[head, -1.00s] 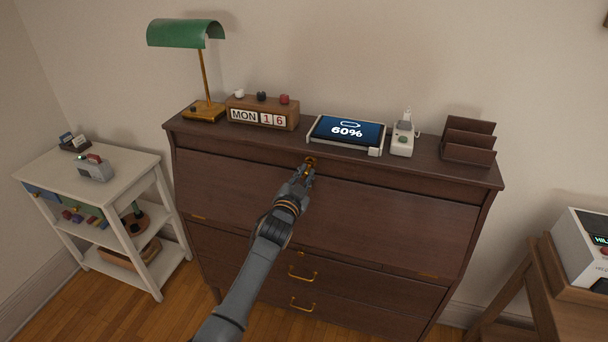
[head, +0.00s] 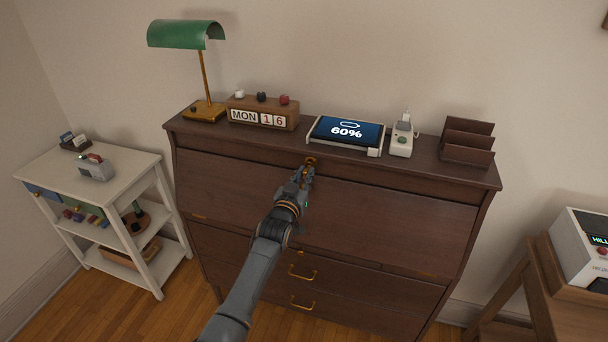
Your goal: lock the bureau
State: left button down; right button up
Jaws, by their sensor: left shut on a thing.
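The dark wood bureau (head: 400,215) stands against the wall with its slanted front panel closed. A small brass lock fitting (head: 311,161) sits at the top centre of the front, just under the top edge. My left gripper (head: 308,170) is at this fitting, its fingertips shut on the small brass key there. The fingers hide most of the key, and I cannot tell how far it is turned. My right gripper is not in view.
On the bureau top stand a green lamp (head: 186,35), a calendar block (head: 262,113), a tablet showing 60% (head: 346,132), a white device (head: 402,139) and a letter rack (head: 467,142). A white shelf (head: 130,166) stands left, a wooden stand (head: 552,290) right.

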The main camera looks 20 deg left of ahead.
pick_arm(q)
jog(key=shift+d+f, duration=0.1)
jog(key=shift+f, duration=0.2)
jog(key=c, duration=1.7)
grip_release()
jog(key=shift+n, duration=0.6)
jog(key=shift+c, duration=0.2)
jog(key=o, duration=0.3)
jog(key=shift+o, duration=0.9)
jog(key=shift+w, duration=0.25)
jog(key=o, duration=0.4)
jog(key=shift+s+r, duration=0.1)
jog(key=shift+r, duration=0.05)
